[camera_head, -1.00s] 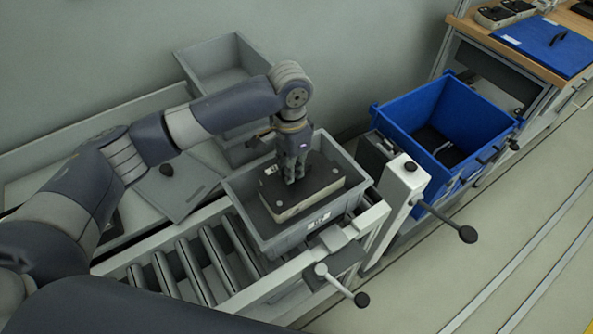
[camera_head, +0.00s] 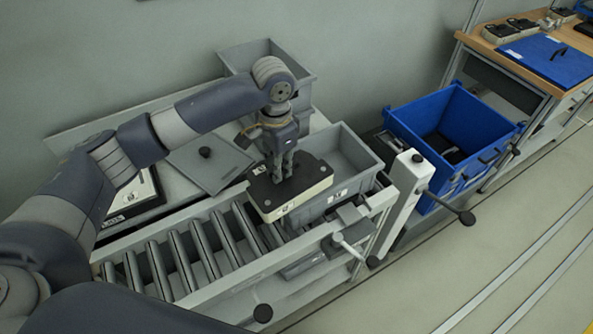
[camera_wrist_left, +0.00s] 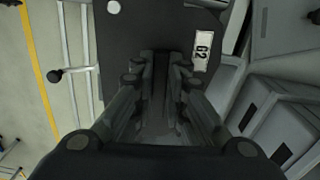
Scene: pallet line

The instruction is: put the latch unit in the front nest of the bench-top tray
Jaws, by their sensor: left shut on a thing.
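My left gripper (camera_head: 284,170) is shut on a box-shaped unit (camera_head: 308,187) with a dark top and cream sides, apparently the latch unit. It holds the unit roughly level over the near-left part of a grey crate (camera_head: 362,152), hiding part of it. In the left wrist view the fingers (camera_wrist_left: 160,70) reach down onto the unit's dark top (camera_wrist_left: 125,30), which bears a white "G2" label. A wooden bench (camera_head: 480,45) at the top right carries a blue panel (camera_head: 545,60) and several similar units (camera_head: 503,33). I cannot tell which part is the tray. My right gripper is out of view.
The grey crate stands on a roller conveyor (camera_head: 190,255). A blue bin (camera_head: 415,120) stands between conveyor and bench. A post with a lever (camera_head: 408,200) stands beside the crate. A grey lid (camera_head: 208,160) and another grey crate (camera_head: 245,60) lie behind. The floor at right is clear.

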